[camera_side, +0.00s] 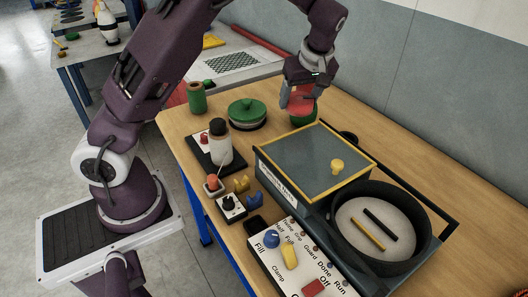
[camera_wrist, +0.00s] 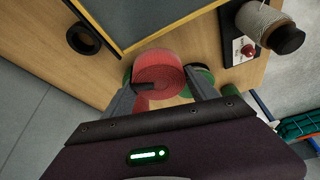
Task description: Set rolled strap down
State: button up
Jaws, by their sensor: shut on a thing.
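My gripper (camera_side: 299,106) is shut on the rolled strap (camera_side: 302,99), a red coil. In the wrist view the strap (camera_wrist: 160,68) sits between the two fingers, with a loose tail hanging toward the camera. In the side view the strap is directly over a green round holder (camera_side: 303,118) at the far part of the wooden bench. The strap hides most of this holder in the wrist view. I cannot tell whether the strap touches it.
A green lidded pot (camera_side: 247,114) and a green cylinder (camera_side: 196,97) stand to the left. A twine spool (camera_side: 219,147) is nearer. A blue-grey box with a yellow-edged lid (camera_side: 318,158) and a black round pan (camera_side: 383,222) fill the right. A black ring (camera_wrist: 84,38) lies beside the box.

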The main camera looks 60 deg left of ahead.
jog(key=s+a+n+g, duration=0.2)
jog(key=s+a+n, duration=0.35)
jog(key=s, duration=0.25)
jog(key=f, duration=1.4)
jog(key=shift+w+d+f, duration=0.2)
jog(key=shift+d+f, duration=0.1)
jog(key=shift+d, duration=0.05)
jog(key=o, duration=1.6)
jog(key=shift+f, duration=0.15)
jog(key=shift+c, duration=0.2)
